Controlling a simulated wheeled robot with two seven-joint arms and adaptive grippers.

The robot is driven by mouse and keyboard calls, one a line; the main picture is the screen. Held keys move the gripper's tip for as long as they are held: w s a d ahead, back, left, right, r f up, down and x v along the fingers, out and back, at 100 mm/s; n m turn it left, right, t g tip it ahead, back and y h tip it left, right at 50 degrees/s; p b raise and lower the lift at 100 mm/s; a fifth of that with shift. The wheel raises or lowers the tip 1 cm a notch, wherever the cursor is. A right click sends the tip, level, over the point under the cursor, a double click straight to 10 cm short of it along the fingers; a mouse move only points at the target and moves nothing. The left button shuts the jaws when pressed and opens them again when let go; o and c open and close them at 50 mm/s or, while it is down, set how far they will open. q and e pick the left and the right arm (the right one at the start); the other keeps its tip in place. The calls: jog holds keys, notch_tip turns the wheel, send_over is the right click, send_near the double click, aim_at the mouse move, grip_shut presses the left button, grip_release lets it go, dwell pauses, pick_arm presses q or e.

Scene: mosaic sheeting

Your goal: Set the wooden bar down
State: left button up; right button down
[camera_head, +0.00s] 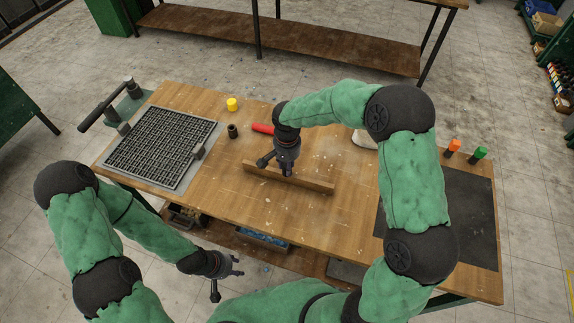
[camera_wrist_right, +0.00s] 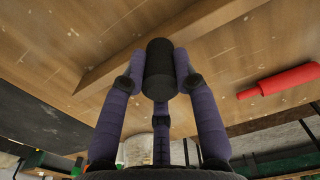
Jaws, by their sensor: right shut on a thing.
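The join between cylinder and bar is hidden, and I cannot tell if the bar touches the table. My left gripper (camera_head: 228,275) is off the table's near edge, fingers apart and empty.
A grey mosaic sheet (camera_head: 160,147) fills the table's left part. A yellow pot (camera_head: 232,104), a black cup (camera_head: 232,131) and a red-handled tool (camera_head: 262,128) lie behind the bar. A dark mat (camera_head: 465,215) and orange (camera_head: 453,145) and green (camera_head: 479,153) bottles are at right.

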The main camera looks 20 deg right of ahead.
jog(key=shift+f, duration=0.1)
jog(key=c, duration=1)
grip_release()
jog(key=shift+o, duration=0.2)
jog(key=shift+r, duration=0.2)
jog(key=shift+r, duration=0.35)
notch_tip(320, 180, up, 11)
jog(key=p, duration=0.2)
jog(key=shift+r, duration=0.15)
